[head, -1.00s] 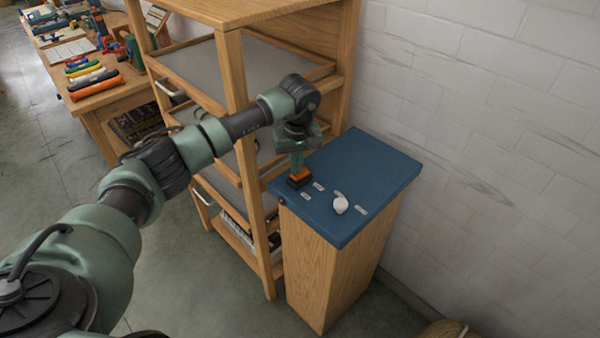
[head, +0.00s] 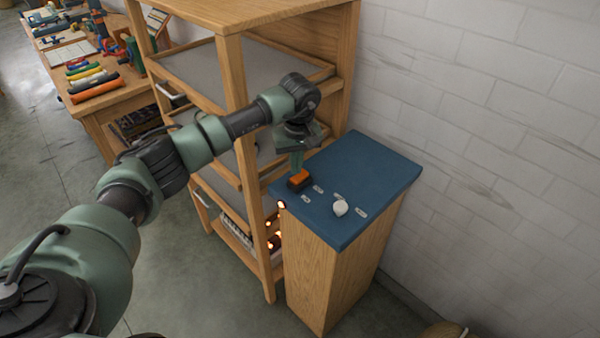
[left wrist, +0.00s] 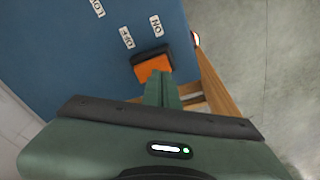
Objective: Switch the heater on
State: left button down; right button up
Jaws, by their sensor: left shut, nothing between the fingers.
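The heater is a wooden cabinet with a blue top (head: 365,170); the top also shows in the left wrist view (left wrist: 60,55). An orange rocker switch (head: 300,179) in a black frame sits near its left edge; it also shows in the left wrist view (left wrist: 153,68), beside ON and OFF labels. A small lamp (head: 281,204) on the edge glows; it is also lit in the left wrist view (left wrist: 196,40). My left gripper (head: 296,166) is shut and empty, its fingertips (left wrist: 161,80) right at the switch. Whether they touch is unclear. My right gripper is out of view.
A white knob (head: 340,207) stands on the blue top, near small labels. A wooden shelf rack (head: 232,90) stands close behind and left of the heater. A workbench (head: 98,92) with coloured skeins is at back left. A white brick wall (head: 480,120) is on the right.

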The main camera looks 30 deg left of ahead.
aim_at(296, 179)
pick_arm(q)
notch_tip(296, 179, up, 5)
jog(key=shift+r+p, duration=0.1)
jog(key=shift+p, duration=1.1)
